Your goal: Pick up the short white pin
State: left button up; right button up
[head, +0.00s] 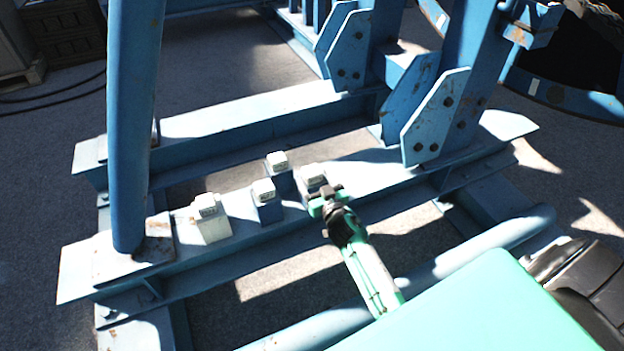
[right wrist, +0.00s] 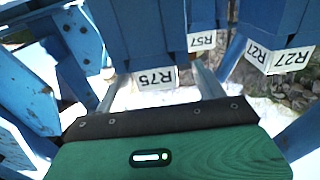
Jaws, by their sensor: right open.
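A white pin (head: 211,228) stands upright on the blue steel beam at the left end of a group of pins; it has a pale labelled top. My right gripper (head: 318,192) is open at the group's right end, well to the right of the white pin. In the right wrist view its two fingers (right wrist: 163,88) are apart, with a blue pin labelled R75 (right wrist: 143,32) ahead between them; I cannot tell whether they touch it. I cannot make out the white pin in that view. My left gripper is not in view.
Blue pins stand beside the white one, at front (head: 268,210) and behind (head: 283,182). The wrist view also shows pins labelled R57 (right wrist: 200,14) and R27 (right wrist: 285,25). A thick blue post (head: 134,130) rises left of the white pin; braced uprights (head: 434,118) stand right.

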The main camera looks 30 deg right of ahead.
aim_at(310, 166)
jog(key=w, duration=0.2)
jog(key=w+b, duration=0.1)
jog(key=w, duration=0.1)
jog(key=shift+d, duration=0.35)
jog(key=shift+w, duration=0.55)
jog(key=c, duration=1.4)
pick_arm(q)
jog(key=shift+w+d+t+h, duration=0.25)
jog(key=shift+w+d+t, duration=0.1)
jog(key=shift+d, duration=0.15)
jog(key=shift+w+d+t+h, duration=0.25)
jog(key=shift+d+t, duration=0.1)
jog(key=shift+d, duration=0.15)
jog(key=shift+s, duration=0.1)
pick_arm(e)
jog(key=shift+r, duration=0.2)
